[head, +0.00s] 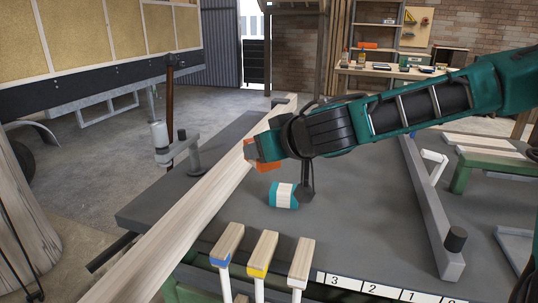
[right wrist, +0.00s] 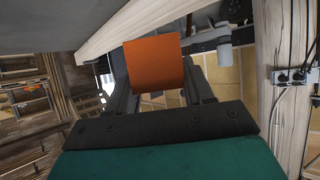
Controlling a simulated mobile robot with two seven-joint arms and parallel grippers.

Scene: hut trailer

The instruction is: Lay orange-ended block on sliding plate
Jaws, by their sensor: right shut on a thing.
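The orange-ended block (head: 263,166) is in my right gripper (head: 262,155), seen in the head view beside the long pale beam. In the right wrist view its orange face (right wrist: 155,78) fills the gap between the two dark fingers. The fingers are shut on it. The block appears held above the grey table; the exact gap is hard to tell. What looks like the sliding plate (head: 152,214) is the dark grey slab at the left, crossed by the beam. My left gripper is not in view.
The long beam (head: 180,220) runs diagonally over the plate. A clamp (head: 178,150) stands at the plate's left. A teal-and-white object (head: 284,195) lies on the table. Blue-ended (head: 227,242) and yellow-ended (head: 263,252) blocks stand in front. A long grey fence (head: 430,205) is at right.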

